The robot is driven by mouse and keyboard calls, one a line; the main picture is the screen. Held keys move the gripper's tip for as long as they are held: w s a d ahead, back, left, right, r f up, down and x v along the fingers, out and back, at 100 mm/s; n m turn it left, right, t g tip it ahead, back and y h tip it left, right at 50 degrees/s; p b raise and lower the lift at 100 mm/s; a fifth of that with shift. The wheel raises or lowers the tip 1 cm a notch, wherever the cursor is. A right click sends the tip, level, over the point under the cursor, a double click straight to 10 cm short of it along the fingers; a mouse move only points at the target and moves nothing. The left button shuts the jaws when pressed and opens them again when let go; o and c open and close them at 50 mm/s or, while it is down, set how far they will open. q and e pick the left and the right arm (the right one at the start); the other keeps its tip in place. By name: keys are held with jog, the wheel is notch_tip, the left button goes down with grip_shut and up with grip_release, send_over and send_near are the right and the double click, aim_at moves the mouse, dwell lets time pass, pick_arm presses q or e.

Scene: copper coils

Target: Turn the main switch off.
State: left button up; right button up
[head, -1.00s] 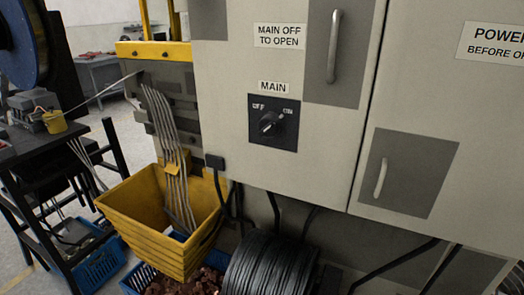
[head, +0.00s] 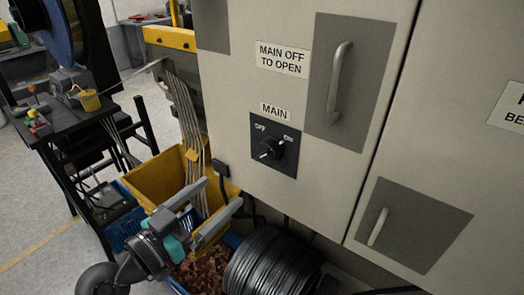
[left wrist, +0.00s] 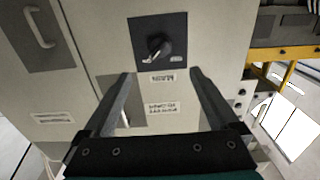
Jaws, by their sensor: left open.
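The main switch (head: 274,146) is a black square plate with a rotary knob, on the light grey cabinet under a MAIN label. OFF is printed at its upper left and ON at its upper right. The knob slants from lower left to upper right, in line with ON. In the left wrist view the switch (left wrist: 157,45) appears upside down, beyond the fingertips. My left gripper (head: 222,192) is open and empty, below and left of the switch, apart from it. Its two fingers also show in the left wrist view (left wrist: 161,74). My right gripper is out of view.
A yellow bin (head: 160,178) stands left of the cabinet (head: 230,100), with grey cables above it. A black cable coil (head: 270,265) and copper scrap (head: 200,270) lie below. Door handles (head: 338,82) stick out right of the switch. The space before the switch is clear.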

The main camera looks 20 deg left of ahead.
aim_at(261, 158)
pick_arm(q)
jog(key=p+x, duration=0.5)
jog(key=x, duration=0.8)
jog(key=shift+w, duration=0.15)
jog(key=shift+w+d+f, duration=0.1)
jog(key=shift+w+d, duration=0.15)
jog(key=shift+w, duration=0.35)
jog(key=c, duration=1.4)
jog(key=shift+o, duration=0.2)
